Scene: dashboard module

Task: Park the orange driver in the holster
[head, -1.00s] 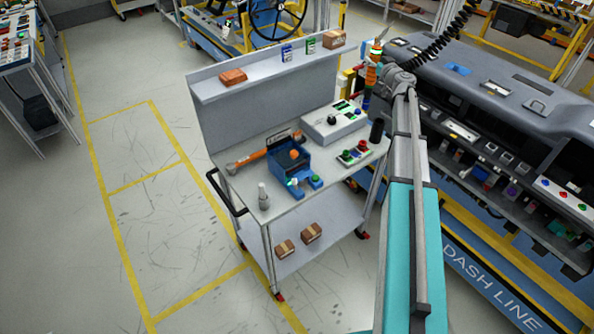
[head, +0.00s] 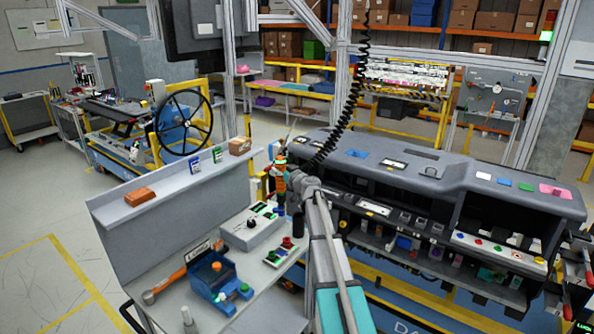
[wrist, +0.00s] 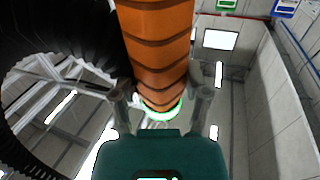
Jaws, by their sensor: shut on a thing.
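The orange driver (head: 280,181) is upright above the right end of the grey cart, in my gripper (head: 287,184). In the wrist view its ribbed orange body (wrist: 158,45) runs between the two fingers of my gripper (wrist: 161,95), with a glowing green ring (wrist: 160,114) near the fingertips. The fingers are shut on it. A dark upright cylinder (head: 298,222) stands at the cart's right edge, below and a little right of the driver. I cannot tell whether it is the holster.
A black coiled cable (head: 340,110) hangs from above close to my gripper. The grey dashboard (head: 400,170) stands to the right.

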